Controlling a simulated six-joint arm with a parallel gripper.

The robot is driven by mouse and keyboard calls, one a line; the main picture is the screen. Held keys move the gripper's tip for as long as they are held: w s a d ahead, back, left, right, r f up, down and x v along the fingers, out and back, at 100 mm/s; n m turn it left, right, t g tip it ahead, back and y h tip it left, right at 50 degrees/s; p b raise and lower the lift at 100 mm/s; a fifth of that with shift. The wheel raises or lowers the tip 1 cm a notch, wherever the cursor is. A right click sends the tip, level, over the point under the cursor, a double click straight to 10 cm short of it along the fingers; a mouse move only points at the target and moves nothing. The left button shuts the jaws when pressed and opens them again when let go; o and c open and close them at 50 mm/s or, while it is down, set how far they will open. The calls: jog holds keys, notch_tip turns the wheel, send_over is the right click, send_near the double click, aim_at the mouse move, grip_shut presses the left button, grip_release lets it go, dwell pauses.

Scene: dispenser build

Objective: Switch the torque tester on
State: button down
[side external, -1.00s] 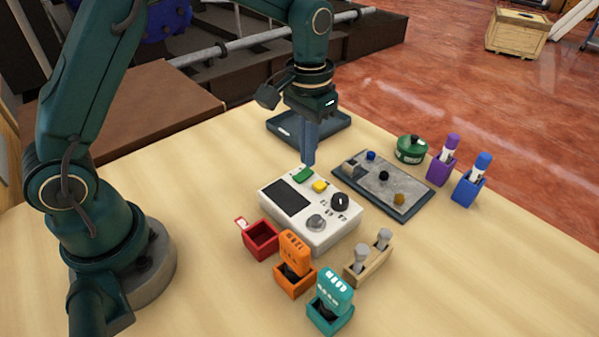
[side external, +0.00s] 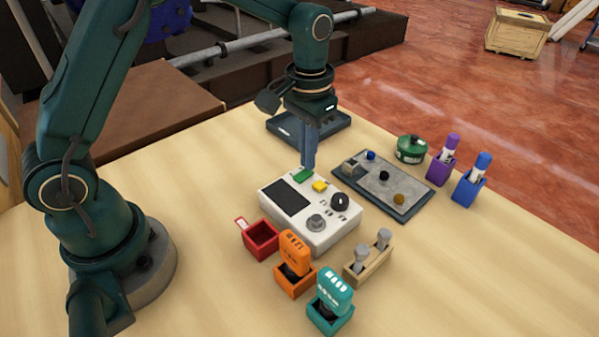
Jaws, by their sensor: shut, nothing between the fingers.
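The torque tester (side external: 335,236) is a white box on the table with a dark screen (side external: 286,198), a green button (side external: 303,175), a yellow button (side external: 320,186), a black knob (side external: 340,201) and a grey round fitting (side external: 317,223) on top. My gripper (side external: 308,166) points straight down, shut and empty. Its fingertips are at the tester's back edge, right at the green button. I cannot tell whether they touch the button or stand just behind or above it. The screen looks dark.
Right of the tester lies a grey plate (side external: 411,205) with small parts. A green tin (side external: 410,149) and purple (side external: 441,169) and blue (side external: 467,190) holders stand beyond. Red (side external: 261,238), orange (side external: 294,280), teal (side external: 330,316) and wooden (side external: 368,266) holders stand in front. A dark tray (side external: 338,138) is behind.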

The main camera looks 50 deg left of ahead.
jog(key=shift+f, duration=0.5)
dwell(0.3)
jog(key=shift+r, duration=3.5)
notch_tip(320, 180, up, 5)
jog(key=t, duration=0.2)
send_over(299, 174)
jog(key=s+r+t, duration=0.1)
jog(key=s+r, duration=0.3)
jog(key=s, duration=0.1)
jog(key=s+f+t, duration=0.2)
jog(key=s+f, duration=0.3)
jog(key=s, duration=0.5)
jog(key=shift+a+t, duration=0.3)
jog(key=shift+a, duration=0.15)
